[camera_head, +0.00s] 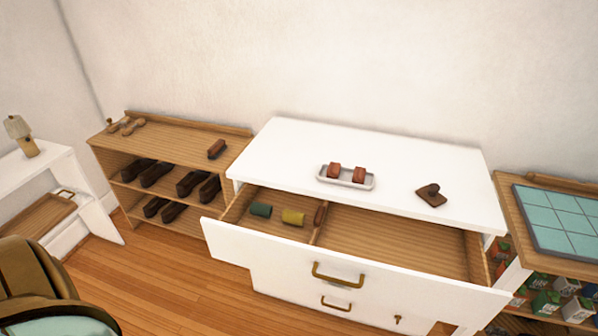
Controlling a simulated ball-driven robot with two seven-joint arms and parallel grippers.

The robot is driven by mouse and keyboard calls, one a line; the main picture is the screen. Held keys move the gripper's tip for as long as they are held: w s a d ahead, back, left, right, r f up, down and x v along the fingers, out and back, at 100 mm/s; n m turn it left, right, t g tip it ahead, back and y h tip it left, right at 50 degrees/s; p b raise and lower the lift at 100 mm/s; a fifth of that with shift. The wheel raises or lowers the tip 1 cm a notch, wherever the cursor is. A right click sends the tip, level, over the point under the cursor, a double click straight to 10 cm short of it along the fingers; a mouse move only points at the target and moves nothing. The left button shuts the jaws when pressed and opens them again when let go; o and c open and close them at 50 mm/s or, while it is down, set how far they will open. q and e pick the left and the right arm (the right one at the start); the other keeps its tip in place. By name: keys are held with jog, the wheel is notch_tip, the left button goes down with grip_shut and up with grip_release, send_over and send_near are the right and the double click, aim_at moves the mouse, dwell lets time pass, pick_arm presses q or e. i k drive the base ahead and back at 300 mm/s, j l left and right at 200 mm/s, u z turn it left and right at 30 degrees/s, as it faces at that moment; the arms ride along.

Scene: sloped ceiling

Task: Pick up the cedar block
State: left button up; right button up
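Two small reddish-brown blocks, a left one (333,170) and a right one (359,174), stand side by side in a small white tray (345,184) on the white dresser top (290,150). They look like cedar blocks; no label shows which one is meant. A dark brown flat piece with a knob (431,195) lies to their right on the same top. Neither of my grippers is in view.
The dresser's top drawer (350,270) is open, holding a green roll (260,210), a yellow roll (293,217) and a brown item by the divider (320,213). A shoe shelf (190,137) stands left, a teal-tiled table (555,220) right, a padded seat (35,275) lower left.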

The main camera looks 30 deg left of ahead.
aim_at(334, 170)
jog(key=i+u, duration=0.15)
jog(key=u, duration=0.25)
jog(key=i+l+u, duration=0.1)
jog(key=u, duration=0.25)
jog(key=i+l+u, duration=0.15)
jog(key=u, duration=0.25)
jog(key=i+l+u, duration=0.1)
jog(key=u, duration=0.3)
